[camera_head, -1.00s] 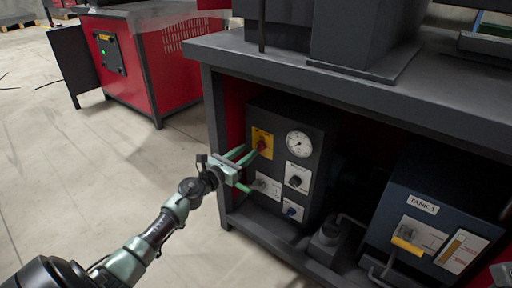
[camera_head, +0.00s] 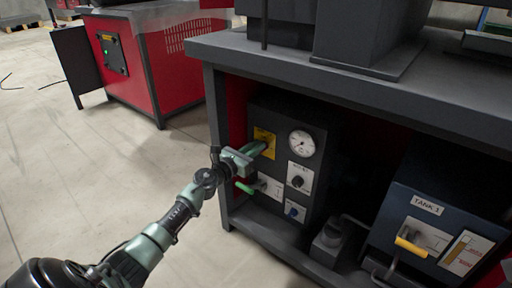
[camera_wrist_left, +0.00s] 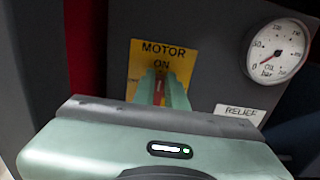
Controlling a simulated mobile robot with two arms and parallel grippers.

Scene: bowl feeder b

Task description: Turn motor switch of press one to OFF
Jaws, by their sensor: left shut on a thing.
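The motor switch is a red knob (camera_wrist_left: 159,88) on a yellow plate (camera_wrist_left: 140,65) in the left wrist view, with "MOTOR" and "ON" printed above it. The yellow plate (camera_head: 262,134) also shows on the dark control box (camera_head: 330,135) under the press table in the head view. My left gripper (camera_head: 264,147) is at the plate, its green fingers shut on the knob. The fingers (camera_wrist_left: 161,88) stand on either side of the red part and hide most of the knob, so its exact angle is hard to tell. My right gripper is not in view.
A round gauge (camera_head: 301,143) sits right of the plate, with other knobs (camera_head: 298,181) below. A green handle (camera_head: 244,188) is just under my gripper. The table edge (camera_head: 350,88) overhangs the box. The blue tank (camera_head: 425,185) stands to the right.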

